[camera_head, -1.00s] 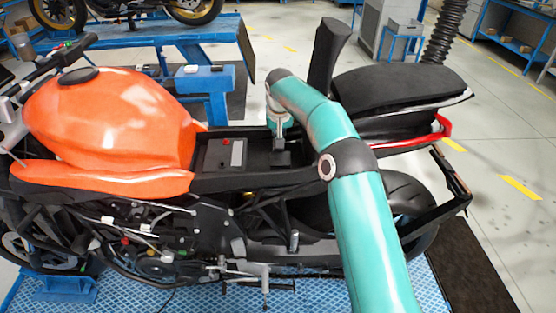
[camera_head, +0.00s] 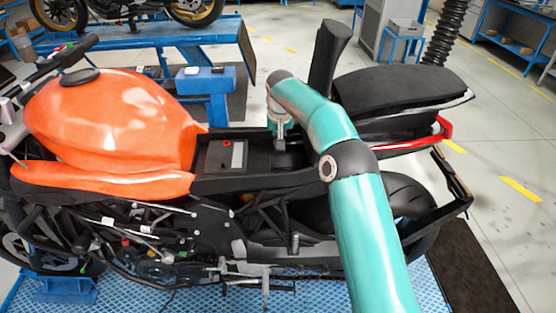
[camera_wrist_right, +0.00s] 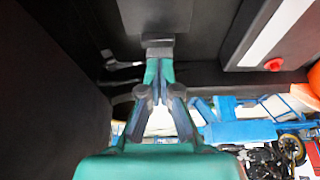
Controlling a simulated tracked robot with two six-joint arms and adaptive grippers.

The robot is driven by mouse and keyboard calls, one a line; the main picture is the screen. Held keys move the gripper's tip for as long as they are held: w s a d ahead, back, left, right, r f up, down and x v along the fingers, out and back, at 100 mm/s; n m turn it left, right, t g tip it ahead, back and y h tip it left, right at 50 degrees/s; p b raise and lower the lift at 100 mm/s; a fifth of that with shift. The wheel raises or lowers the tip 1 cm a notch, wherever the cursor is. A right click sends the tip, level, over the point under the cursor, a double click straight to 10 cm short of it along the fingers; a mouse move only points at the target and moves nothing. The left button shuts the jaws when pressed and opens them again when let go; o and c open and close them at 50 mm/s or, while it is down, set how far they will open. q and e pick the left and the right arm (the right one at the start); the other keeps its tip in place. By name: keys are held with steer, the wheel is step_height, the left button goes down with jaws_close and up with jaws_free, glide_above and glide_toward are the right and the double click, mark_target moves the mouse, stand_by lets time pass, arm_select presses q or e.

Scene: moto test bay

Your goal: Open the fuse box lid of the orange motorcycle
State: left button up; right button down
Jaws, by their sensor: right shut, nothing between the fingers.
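The orange motorcycle (camera_head: 110,120) stands with its seat off the open compartment behind the tank. My right gripper (camera_head: 281,130) reaches down into that compartment, right of the battery (camera_head: 226,154). In the right wrist view my right gripper (camera_wrist_right: 159,72) is shut with nothing between its fingers. Its tips are at the lip of a small dark grey block (camera_wrist_right: 155,16), apparently the fuse box with its lid; contact looks likely. The same block (camera_head: 280,157) shows below the fingers in the head view, partly hidden. I cannot tell how far the lid is open. My left gripper is not in view.
The battery's red terminal (camera_wrist_right: 273,64) and black compartment walls (camera_wrist_right: 50,90) are close around the gripper. The black seat (camera_head: 400,92) and tail lie right of my arm. A blue bench (camera_head: 150,35) with another motorcycle stands behind.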

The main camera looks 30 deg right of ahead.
steer(key=shift+f, duration=0.2)
steer(key=shift+f+b, duration=0.9)
steer(key=shift+f, duration=0.4)
